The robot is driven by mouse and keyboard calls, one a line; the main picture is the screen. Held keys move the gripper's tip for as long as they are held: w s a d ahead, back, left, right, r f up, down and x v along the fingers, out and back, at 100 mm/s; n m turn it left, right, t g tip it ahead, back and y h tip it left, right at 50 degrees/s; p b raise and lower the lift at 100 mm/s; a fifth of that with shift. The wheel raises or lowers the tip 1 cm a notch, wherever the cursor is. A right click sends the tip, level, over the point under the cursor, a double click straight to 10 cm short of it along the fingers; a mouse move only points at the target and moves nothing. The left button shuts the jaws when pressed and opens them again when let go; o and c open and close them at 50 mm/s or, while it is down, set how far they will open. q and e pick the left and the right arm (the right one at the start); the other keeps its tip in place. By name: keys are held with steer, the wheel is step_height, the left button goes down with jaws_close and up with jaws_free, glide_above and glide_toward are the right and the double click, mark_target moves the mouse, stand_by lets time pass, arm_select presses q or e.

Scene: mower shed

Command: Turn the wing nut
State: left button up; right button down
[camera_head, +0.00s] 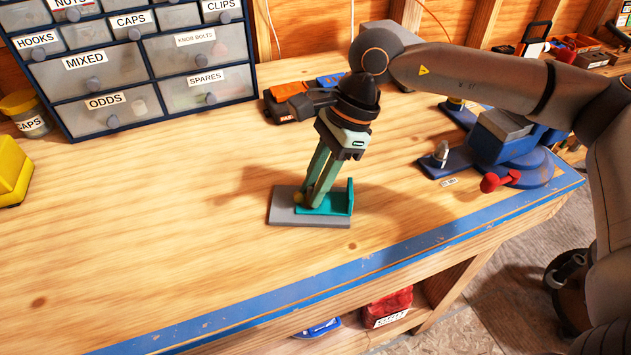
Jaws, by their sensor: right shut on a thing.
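A grey base plate (282,212) lies on the wooden bench with a teal angle bracket (338,203) on it. My right gripper (308,198) reaches down to the bracket, its green fingers slightly tilted. It is shut on a small brass-coloured piece (299,198) at the fingertips, which looks like the wing nut. The fingers hide most of it, so its wings and angle cannot be made out. My left gripper is not in view.
A drawer cabinet (130,75) stands at the back left. A blue vise (510,140) with a red knob (489,183) and a small blue plate (445,164) sit to the right. Orange and black tools (290,97) lie behind the gripper. The bench front-left is clear.

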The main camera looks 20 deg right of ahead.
steer(key=m+b, duration=0.1)
steer(key=m+t+b, duration=0.1)
steer(key=b, duration=0.1)
steer(key=shift+s+f, duration=0.15)
steer(key=shift+f, duration=0.15)
steer(key=shift+r+m+t+b, duration=0.1)
steer(key=shift+m+t+b, duration=0.2)
steer(key=shift+m+b, duration=0.65)
steer(key=shift+r+m, duration=0.15)
steer(key=shift+m, duration=0.2)
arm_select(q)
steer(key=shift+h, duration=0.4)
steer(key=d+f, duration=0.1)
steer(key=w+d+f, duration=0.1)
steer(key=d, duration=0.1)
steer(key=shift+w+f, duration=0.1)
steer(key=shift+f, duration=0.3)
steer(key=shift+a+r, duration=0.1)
arm_select(e)
steer(key=shift+r, duration=0.1)
steer(key=c, duration=0.7)
jaws_free()
arm_select(q)
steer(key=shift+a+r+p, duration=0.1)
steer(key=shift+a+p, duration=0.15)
steer(key=shift+p, duration=0.05)
arm_select(e)
steer(key=v, duration=1.2)
steer(key=shift+s+r, duration=0.25)
steer(key=shift+r, duration=0.05)
